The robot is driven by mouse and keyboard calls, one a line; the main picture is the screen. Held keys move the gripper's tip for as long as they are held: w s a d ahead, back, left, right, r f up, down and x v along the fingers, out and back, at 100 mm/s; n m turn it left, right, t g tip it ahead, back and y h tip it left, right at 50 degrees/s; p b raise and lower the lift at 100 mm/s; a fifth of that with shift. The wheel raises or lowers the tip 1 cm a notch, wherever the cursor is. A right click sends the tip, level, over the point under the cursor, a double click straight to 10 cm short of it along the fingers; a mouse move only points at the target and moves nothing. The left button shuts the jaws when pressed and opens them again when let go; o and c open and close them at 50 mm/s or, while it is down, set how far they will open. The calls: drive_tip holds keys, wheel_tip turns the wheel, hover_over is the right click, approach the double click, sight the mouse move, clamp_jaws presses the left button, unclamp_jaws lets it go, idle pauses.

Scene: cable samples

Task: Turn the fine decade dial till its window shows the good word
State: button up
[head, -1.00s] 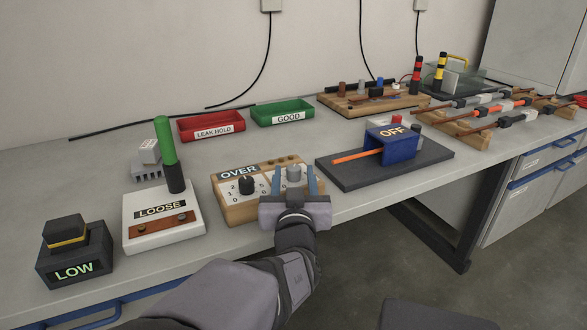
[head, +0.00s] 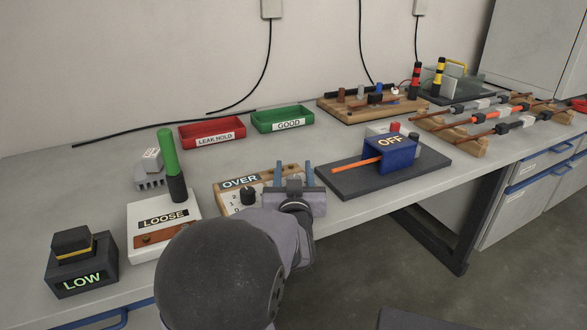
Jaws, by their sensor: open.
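The decade box (head: 224,197) is a wooden block with a pale face near the table's front edge. Its window (head: 240,182) reads OVER. A black dial (head: 248,197) shows on its left half, with scale numbers 0, 1 and 2 beside it. My gripper (head: 293,172) is over the right half of the box, its two blue fingers apart and pointing away from me. The grey dial seen there earlier is now hidden behind my gripper. I cannot tell whether the fingers stand around it or touch it.
Left of the box are the LOOSE unit (head: 150,213) with its upright green handle (head: 166,150) and the LOW box (head: 80,268). Right of it is a dark board (head: 350,184) with the blue OFF block (head: 391,153). Red (head: 212,133) and green (head: 283,119) trays stand behind.

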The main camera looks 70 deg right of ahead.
drive_tip(key=shift+w+d, duration=0.15)
drive_tip(key=shift+d, duration=0.2)
drive_tip(key=c, duration=1.1)
drive_tip(key=shift+o, duration=0.2)
drive_tip(key=shift+n+t+y+p, duration=0.3)
drive_tip(key=shift+n+t+p, duration=0.1)
drive_tip(key=shift+t, duration=0.2)
drive_tip(key=n+t+p, duration=0.1)
drive_tip(key=n+t+y+p, duration=0.1)
drive_tip(key=w+n+t+y+p, duration=0.1)
drive_tip(key=t, duration=0.1)
drive_tip(key=shift+a+r, duration=0.15)
drive_tip(key=shift+a, duration=0.15)
drive_tip(key=shift+w+a+n+t+y+p, duration=0.15)
drive_tip(key=shift+a+n+t+y+p, duration=0.05)
drive_tip(key=shift+n+t+y+p, duration=0.55)
drive_tip(key=shift+w+a+n+t+y+p, duration=0.15)
drive_tip(key=shift+n+t+y+p, duration=0.35)
drive_tip(key=shift+y, duration=0.5)
drive_tip(key=shift+w+a+n+t+y+p, duration=0.2)
drive_tip(key=shift+n+t+y+p, duration=0.3)
drive_tip(key=shift+n+t+y, duration=0.3)
